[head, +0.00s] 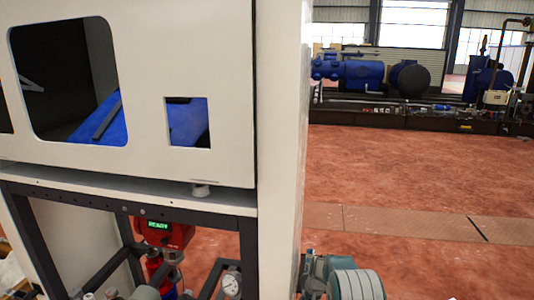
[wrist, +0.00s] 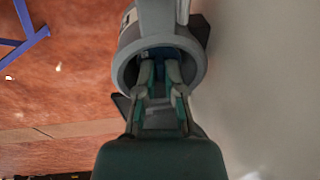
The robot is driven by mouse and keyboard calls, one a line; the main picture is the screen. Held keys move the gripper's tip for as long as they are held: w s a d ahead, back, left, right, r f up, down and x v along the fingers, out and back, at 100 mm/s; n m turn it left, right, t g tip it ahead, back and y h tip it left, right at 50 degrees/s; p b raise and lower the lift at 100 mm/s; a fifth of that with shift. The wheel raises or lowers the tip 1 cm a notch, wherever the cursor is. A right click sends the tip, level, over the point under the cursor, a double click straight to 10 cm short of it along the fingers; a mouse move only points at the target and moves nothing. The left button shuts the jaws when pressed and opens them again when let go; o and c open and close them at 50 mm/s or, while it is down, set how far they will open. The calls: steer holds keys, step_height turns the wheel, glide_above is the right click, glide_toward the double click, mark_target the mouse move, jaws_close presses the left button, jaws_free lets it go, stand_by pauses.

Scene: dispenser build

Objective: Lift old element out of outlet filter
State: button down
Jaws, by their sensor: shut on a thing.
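My gripper (wrist: 160,72) shows in the wrist view, with its two fingers reaching into the open end of a grey cylinder (wrist: 128,66). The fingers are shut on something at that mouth. The held part, apparently the old element, is mostly hidden by the fingers and the rim. I cannot tell whether the grey cylinder is the outlet filter housing or part of what is held. The head view shows no clear sight of the filter or the fingertips.
A pale wall (wrist: 260,80) stands close on the right in the wrist view. In the head view a white cabinet (head: 210,60) on a dark frame fills the left, with a red READY unit (head: 170,232) and a gauge (head: 231,285) below. Open red floor (head: 420,175) lies right.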

steer(key=shift+s, duration=0.1)
steer(key=shift+r, duration=4.65)
